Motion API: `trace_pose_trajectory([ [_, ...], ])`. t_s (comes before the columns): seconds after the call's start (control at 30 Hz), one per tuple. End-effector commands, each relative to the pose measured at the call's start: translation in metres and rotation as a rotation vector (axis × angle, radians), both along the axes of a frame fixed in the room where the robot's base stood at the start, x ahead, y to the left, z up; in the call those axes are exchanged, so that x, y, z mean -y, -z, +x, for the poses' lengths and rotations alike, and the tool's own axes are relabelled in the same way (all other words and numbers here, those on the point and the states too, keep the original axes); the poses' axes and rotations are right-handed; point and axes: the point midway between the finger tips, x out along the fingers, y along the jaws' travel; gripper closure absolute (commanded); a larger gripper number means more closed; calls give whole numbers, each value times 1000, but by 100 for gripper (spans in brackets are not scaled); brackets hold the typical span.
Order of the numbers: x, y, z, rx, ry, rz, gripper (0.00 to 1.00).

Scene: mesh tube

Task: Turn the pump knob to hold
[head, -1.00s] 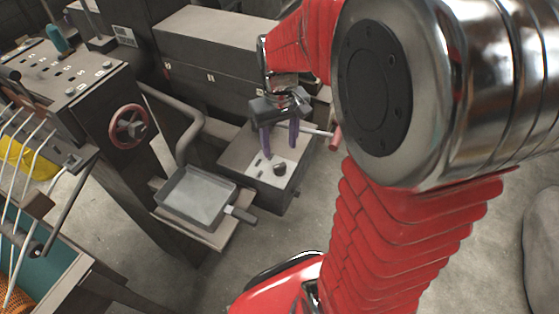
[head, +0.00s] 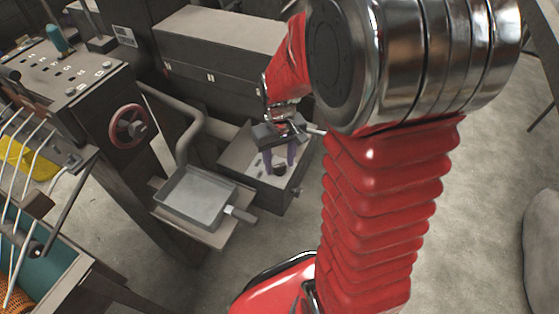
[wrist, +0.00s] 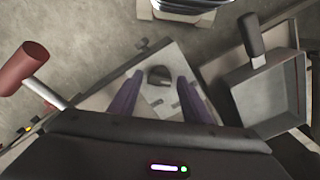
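The pump knob is a small dark round knob (head: 280,169) on the pale top plate of a dark box (head: 263,189). In the wrist view the knob (wrist: 159,76) sits just beyond and between my fingertips. My gripper (head: 279,166) is open, with two purple fingers pointing down on either side of the knob. In the wrist view the gripper (wrist: 160,80) shows its fingers spread apart, with a gap on each side of the knob. Whether the fingertips reach down to the knob's height is hard to tell.
A grey square pan (head: 195,200) with a handle stands left of the box; it shows at right in the wrist view. A lever with a red grip (wrist: 22,68) is at left there. A red handwheel (head: 128,126) is on the cabinet. Floor in front is clear.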

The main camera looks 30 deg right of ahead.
Motion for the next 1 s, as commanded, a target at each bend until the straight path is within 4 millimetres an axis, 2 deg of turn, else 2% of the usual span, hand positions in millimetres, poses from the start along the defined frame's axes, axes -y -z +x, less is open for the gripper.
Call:
trace_pose_trajectory([
  [0.07,0,0,0,0,0,0,62],
  [0.5,0,0,0,0,0,0,93],
  [0.77,0,0,0,1,17,1,93],
  [1.0,-1,-1,0,1,100,1,93],
])
